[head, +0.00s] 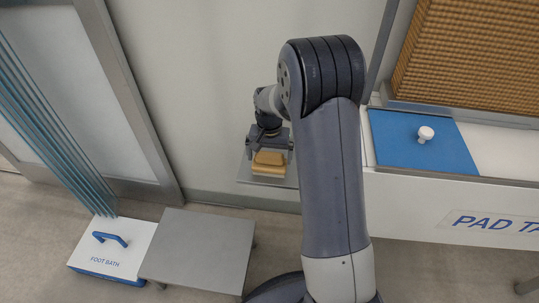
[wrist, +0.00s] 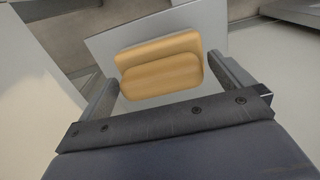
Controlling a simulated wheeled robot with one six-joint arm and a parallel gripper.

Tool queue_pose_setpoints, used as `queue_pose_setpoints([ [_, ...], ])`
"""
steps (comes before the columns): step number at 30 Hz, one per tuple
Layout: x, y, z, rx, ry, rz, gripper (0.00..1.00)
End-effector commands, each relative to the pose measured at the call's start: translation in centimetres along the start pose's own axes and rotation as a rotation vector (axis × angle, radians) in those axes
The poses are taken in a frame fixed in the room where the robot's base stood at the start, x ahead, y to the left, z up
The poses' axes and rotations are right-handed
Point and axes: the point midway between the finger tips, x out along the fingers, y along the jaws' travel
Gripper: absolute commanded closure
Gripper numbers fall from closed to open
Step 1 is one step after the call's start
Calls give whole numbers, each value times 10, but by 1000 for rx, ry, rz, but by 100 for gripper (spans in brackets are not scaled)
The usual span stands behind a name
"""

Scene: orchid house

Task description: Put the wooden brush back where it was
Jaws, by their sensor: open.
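The wooden brush (head: 270,162) is a light tan block with a raised grip on top. It appears to rest on a small grey shelf (head: 247,172) by the wall. In the wrist view the brush (wrist: 162,75) lies across the gap between my fingers, with the grey shelf (wrist: 112,42) around it. My gripper (head: 268,142) is open over the brush, one finger at each side. In the wrist view my gripper (wrist: 160,72) shows a small gap beside the brush's ends. The brush's underside is hidden.
Right of my arm is a white pad tank (head: 420,205) with a blue lid (head: 395,150) and white knob (head: 425,134).

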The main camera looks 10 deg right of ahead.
Motion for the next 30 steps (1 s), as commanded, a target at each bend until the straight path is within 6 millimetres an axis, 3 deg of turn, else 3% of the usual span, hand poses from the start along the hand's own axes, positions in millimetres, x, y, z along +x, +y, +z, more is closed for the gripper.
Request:
queue_pose_setpoints([
  [18,-111,0,-1,0,3,-1,0],
  [30,-121,0,0,0,1,0,0],
])
